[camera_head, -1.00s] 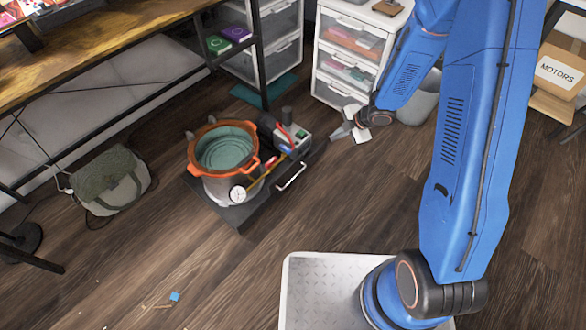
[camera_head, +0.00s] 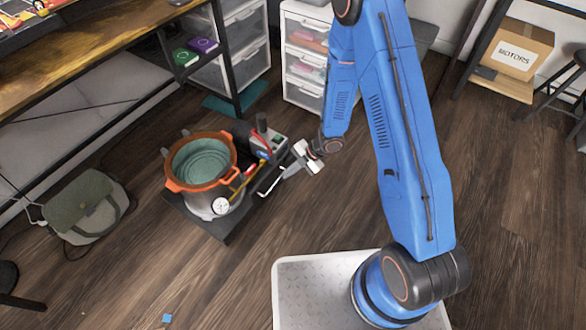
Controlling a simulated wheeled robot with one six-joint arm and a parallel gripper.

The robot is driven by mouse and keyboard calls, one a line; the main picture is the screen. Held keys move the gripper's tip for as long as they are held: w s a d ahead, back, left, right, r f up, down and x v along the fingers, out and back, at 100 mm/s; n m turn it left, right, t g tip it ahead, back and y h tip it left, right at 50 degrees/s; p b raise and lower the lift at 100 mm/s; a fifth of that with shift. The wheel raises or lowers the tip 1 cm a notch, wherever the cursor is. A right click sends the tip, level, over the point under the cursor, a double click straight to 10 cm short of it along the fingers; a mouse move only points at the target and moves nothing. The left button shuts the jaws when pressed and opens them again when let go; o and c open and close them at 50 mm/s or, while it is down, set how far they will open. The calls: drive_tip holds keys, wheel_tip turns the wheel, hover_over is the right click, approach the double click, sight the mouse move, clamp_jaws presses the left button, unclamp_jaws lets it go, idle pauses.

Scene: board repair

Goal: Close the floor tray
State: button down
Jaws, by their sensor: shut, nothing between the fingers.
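The floor tray (camera_head: 228,231) is a dark low drawer-like platform on the wood floor at centre left, pulled out from under the workbench. It carries an orange-rimmed pot (camera_head: 202,160) with a teal inside, and a grey pump-like device (camera_head: 250,134) with tools beside it. A pale bar handle (camera_head: 270,185) is on its right-hand edge. My gripper (camera_head: 287,174) is shut and empty at the upper end of this handle, pointing left. I cannot tell whether it touches the handle.
The workbench (camera_head: 95,62) stands at upper left, with a white drawer unit (camera_head: 304,62) behind the tray. A green bag (camera_head: 87,205) lies left of the tray. A MOTORS box (camera_head: 516,52) sits at upper right. The floor in front of the tray is mostly clear.

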sight(268, 179)
drive_tip(key=x, duration=0.4)
drive_tip(key=shift+a+f, duration=0.15)
drive_tip(key=shift+f, duration=0.05)
drive_tip(key=shift+w+a+r, duration=0.15)
drive_tip(key=shift+w+a, duration=0.9)
drive_tip(key=shift+a, duration=0.1)
drive_tip(key=shift+w+a, duration=0.25)
drive_tip(key=shift+a, duration=0.05)
drive_tip(key=shift+a, duration=0.1)
